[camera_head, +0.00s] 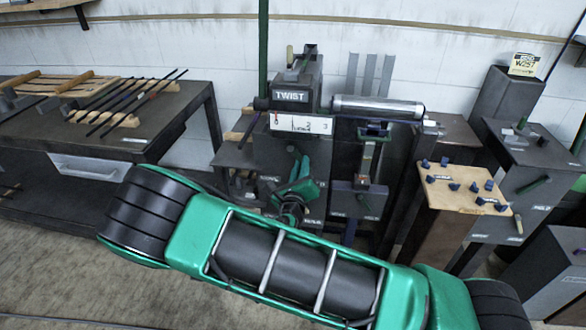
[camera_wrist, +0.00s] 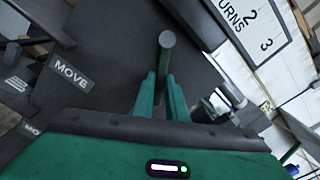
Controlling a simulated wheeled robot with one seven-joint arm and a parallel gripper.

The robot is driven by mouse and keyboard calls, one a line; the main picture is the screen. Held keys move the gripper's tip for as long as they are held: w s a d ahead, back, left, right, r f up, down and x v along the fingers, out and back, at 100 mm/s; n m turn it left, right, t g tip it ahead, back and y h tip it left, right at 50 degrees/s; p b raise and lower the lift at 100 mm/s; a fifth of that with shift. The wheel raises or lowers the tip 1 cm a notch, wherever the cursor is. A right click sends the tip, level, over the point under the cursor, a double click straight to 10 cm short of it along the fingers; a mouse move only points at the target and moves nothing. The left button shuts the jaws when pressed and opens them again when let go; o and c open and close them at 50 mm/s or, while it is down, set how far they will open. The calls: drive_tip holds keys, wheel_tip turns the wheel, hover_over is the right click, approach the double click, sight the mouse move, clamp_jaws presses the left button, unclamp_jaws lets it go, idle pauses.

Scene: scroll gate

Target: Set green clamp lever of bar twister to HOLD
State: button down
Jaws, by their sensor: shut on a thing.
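The bar twister (camera_head: 291,84) stands in the middle of the head view, with a TWIST plate and a scale numbered up to 3. My green gripper (camera_head: 298,178) is in front of its dark body, below the scale. In the wrist view my gripper (camera_wrist: 163,92) has its two green fingers closed on the dark green clamp lever (camera_wrist: 167,42). The lever's round end shows beyond the fingertips, and its base is hidden. A MOVE label (camera_wrist: 70,72) is on the dark panel to the left of the lever. I cannot make out a HOLD label in the wrist view.
A dark workbench (camera_head: 70,130) with several rods on wooden racks stands at left. A grey cylinder (camera_head: 377,106) projects right from the twister. A wooden board with blue pegs (camera_head: 465,189) and dark cabinets (camera_head: 530,150) stand at right. My arm covers much of the lower foreground.

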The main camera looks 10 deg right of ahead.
drive_tip(key=shift+s+a+f, duration=0.1)
drive_tip(key=shift+s+f, duration=0.05)
drive_tip(key=shift+f, duration=0.1)
drive_tip(key=c, duration=1.9)
unclamp_jaws()
drive_tip(key=shift+o, duration=0.7)
drive_tip(key=shift+r, duration=0.15)
drive_tip(key=v, duration=1)
drive_tip(key=shift+s, duration=0.25)
